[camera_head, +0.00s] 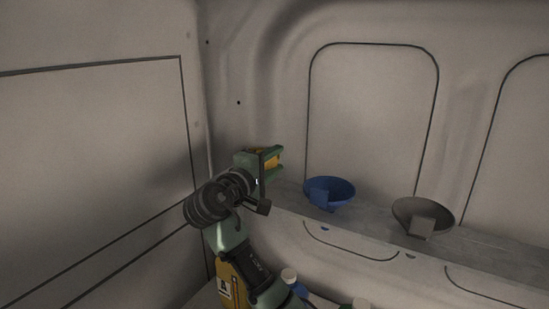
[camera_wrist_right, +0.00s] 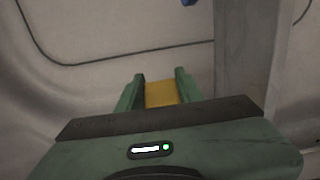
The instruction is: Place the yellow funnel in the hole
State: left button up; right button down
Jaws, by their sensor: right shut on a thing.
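My right gripper (camera_head: 277,163) is raised in the corner near the left end of the shelf. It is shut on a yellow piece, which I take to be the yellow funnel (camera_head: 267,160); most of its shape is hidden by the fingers. In the right wrist view the yellow funnel (camera_wrist_right: 162,94) shows as a flat yellow patch between the two green fingers (camera_wrist_right: 160,76). A blue funnel (camera_head: 329,192) and a grey funnel (camera_head: 423,214) sit on the shelf to the right of the gripper. I cannot make out an empty hole. My left gripper is not in view.
The grey shelf (camera_head: 490,244) runs along the back wall. A wall stands close on the left (camera_head: 95,150). The space above the shelf is free.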

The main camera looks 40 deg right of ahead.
jog(key=shift+a+f, duration=0.1)
jog(key=shift+f, duration=0.05)
jog(key=c, duration=0.9)
grip_release()
jog(key=shift+r, duration=0.25)
jog(key=p+v, duration=0.2)
jog(key=v, duration=1)
jog(key=shift+a+f, duration=0.1)
